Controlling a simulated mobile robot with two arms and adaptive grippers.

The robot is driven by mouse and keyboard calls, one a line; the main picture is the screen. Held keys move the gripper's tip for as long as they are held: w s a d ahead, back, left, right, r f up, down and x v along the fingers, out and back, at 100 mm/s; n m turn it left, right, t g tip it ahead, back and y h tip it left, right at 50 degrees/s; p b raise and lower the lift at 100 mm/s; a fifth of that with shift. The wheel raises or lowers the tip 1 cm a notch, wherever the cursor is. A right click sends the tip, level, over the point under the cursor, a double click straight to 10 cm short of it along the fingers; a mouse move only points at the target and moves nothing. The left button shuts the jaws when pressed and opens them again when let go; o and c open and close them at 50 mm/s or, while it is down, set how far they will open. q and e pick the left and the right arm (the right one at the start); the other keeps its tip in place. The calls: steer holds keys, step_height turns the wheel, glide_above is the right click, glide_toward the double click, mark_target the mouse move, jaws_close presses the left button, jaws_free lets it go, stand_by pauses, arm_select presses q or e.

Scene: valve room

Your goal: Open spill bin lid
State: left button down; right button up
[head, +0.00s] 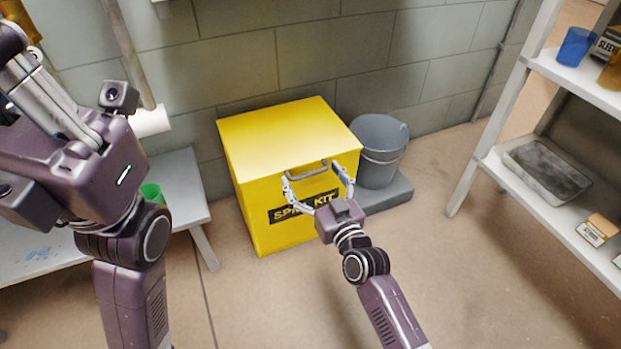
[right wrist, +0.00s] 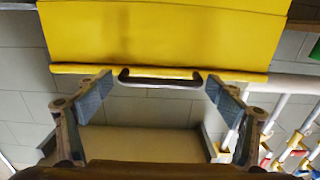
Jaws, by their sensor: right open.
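The yellow spill bin (head: 257,205) stands on the floor against the wall, with "SPILL KIT" lettering on its front, partly hidden by my right gripper. Its flat yellow lid (head: 285,130) looks shut. My left gripper (head: 42,92) is raised at the upper left, away from the bin.
A grey bucket (head: 379,150) stands on a low grey platform (head: 388,193) right of the bin. A white bench (head: 180,188) with a green cup (head: 152,192) is at left. A shelf unit (head: 545,205) stands at right. Floor in front is clear.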

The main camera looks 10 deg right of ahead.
steer(key=shift+w+a, duration=0.15)
steer(key=shift+w, duration=0.3)
steer(key=shift+c, duration=0.6)
